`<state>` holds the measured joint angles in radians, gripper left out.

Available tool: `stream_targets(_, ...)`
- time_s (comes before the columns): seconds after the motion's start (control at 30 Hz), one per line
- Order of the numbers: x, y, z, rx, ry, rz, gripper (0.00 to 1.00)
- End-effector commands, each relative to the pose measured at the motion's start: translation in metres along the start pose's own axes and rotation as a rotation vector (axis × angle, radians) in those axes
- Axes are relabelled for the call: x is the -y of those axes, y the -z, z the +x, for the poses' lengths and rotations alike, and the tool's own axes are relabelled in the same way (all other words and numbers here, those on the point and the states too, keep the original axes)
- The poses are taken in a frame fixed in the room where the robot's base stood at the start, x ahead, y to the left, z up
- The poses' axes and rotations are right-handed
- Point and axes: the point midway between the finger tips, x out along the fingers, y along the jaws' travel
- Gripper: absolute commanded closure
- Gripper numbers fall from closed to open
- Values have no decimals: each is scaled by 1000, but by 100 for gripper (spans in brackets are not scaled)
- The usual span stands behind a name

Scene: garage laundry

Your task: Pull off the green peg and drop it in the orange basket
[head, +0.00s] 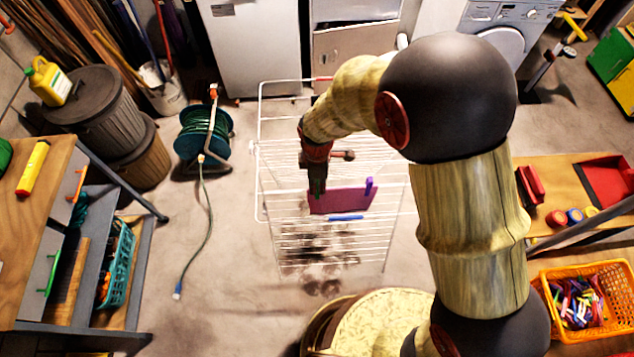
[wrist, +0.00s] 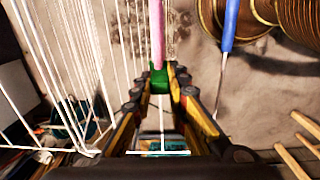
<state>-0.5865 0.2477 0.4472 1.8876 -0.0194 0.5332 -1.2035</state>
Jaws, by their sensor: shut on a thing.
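The green peg (wrist: 160,79) is between the fingertips of my gripper (wrist: 158,72) in the wrist view. The gripper is shut on it. A narrow pink strip of the cloth (wrist: 157,35) meets the peg's far end. In the head view my gripper (head: 317,187) is at the left end of the purple-pink cloth (head: 342,202), which hangs on the white drying rack (head: 262,150). The fingers largely hide the peg there. The orange basket (head: 590,332) stands at the lower right, holding many coloured pegs.
A purple peg (head: 369,187) is on the cloth's right end, and a blue one (head: 346,218) lies below the cloth. Rack wires surround my gripper. A wooden bench (head: 540,170) stands at right. A patterned round stool (head: 365,318) is in front of the rack.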

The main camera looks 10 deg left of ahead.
Motion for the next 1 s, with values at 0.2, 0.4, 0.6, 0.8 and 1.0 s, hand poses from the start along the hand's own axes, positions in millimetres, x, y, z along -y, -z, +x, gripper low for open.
stream_targets(0.2, -2, 0, -9, -1, -3, 0, 100)
stream_targets(0.4, -2, 0, -19, -1, -4, 0, 100)
stream_targets(0.6, -2, 0, -28, -1, -4, 0, 100)
stream_targets(0.8, -2, 0, -36, -1, -3, 0, 100)
stream_targets(1.0, -2, 0, -45, -1, -2, 0, 100)
